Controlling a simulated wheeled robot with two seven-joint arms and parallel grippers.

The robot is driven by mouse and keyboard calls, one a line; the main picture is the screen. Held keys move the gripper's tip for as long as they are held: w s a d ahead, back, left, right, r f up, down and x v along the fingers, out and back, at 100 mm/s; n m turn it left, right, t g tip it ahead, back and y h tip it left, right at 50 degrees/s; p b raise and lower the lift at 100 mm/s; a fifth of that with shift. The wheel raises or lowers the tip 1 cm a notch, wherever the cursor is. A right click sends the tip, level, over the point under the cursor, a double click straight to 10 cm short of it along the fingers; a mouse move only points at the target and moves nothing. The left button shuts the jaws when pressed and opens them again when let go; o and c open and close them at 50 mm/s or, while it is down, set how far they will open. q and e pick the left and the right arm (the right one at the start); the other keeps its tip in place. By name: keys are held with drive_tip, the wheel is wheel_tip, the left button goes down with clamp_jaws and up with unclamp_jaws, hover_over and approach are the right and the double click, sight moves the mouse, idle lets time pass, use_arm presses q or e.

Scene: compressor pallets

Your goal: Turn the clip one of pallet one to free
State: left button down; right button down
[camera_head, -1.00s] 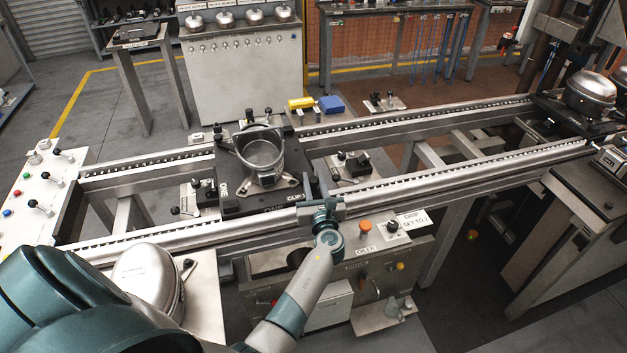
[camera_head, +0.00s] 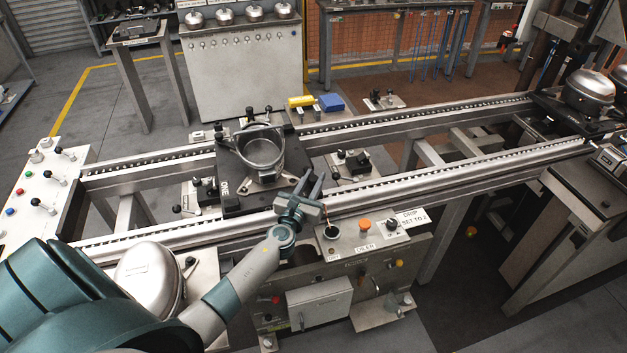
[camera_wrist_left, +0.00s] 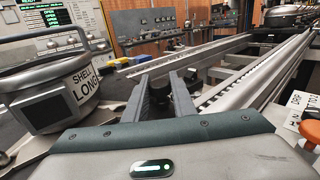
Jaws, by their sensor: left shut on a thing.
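Pallet one (camera_head: 232,204) is a dark plate on the rails, bearing a grey open shell (camera_head: 262,152) with a raised handle. The shell, labelled "SHELL LONG" (camera_wrist_left: 88,82), fills the left of the left wrist view. My left gripper (camera_head: 312,184) is at the pallet's front right corner, right of the shell. In the left wrist view its two fingers (camera_wrist_left: 160,86) stand on either side of a small black clip knob (camera_wrist_left: 160,94) and are shut on it. The fingers hide most of the clip, so its angle is unclear. My right gripper is not in view.
A silver dome (camera_head: 150,272) sits at lower left.

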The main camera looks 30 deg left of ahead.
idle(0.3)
use_arm(q)
drive_tip(key=c, duration=1.5)
unclamp_jaws()
drive_tip(key=shift+o, duration=0.2)
drive_tip(key=shift+v, duration=0.85)
drive_tip(key=b+v, duration=0.2)
drive_tip(key=v, duration=1.3)
drive_tip(key=shift+s, duration=0.35)
